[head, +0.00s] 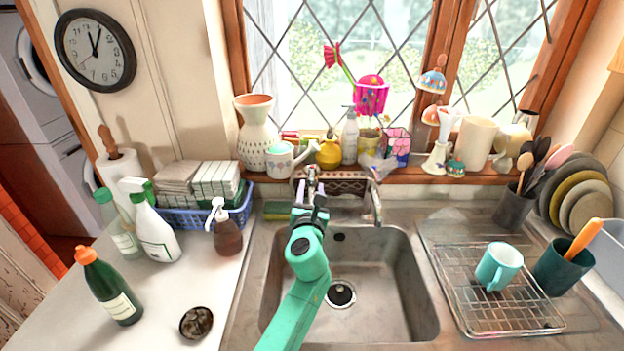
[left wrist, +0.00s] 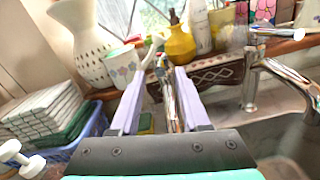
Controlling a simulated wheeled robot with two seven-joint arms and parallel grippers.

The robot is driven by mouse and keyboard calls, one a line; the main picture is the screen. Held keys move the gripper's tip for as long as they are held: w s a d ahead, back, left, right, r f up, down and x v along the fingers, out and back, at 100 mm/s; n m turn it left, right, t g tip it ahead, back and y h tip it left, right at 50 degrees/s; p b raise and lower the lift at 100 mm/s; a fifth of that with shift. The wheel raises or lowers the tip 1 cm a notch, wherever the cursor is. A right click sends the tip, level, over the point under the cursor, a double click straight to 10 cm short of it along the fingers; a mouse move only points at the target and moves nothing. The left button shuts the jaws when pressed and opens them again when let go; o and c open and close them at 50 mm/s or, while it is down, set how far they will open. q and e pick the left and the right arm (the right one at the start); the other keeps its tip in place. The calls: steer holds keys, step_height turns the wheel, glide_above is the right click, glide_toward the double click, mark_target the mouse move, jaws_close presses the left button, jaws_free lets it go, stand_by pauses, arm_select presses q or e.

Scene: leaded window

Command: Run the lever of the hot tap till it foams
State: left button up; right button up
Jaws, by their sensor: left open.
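Chrome taps stand behind the sink (head: 390,275). A curved chrome spout (head: 375,203) stands to the right and also shows in the left wrist view (left wrist: 285,75). No water or foam shows in the sink. My right gripper is not in view.
A white watering can (head: 279,160), a yellow pot (head: 329,154) and a soap bottle (head: 349,140) crowd the sill behind the taps. A blue basket (head: 190,217) stands left of the sink. A wire rack (head: 470,300) with a teal mug (head: 497,266) is right.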

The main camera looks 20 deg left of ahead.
mark_target(313, 170)
arm_select(q)
steer(key=b+x, duration=0.1)
steer(key=x, duration=0.4)
steer(key=shift+w+a+f, duration=0.1)
steer(key=shift+w, duration=0.3)
steer(key=shift+s, duration=0.1)
steer(key=shift+c, duration=0.9)
jaws_close()
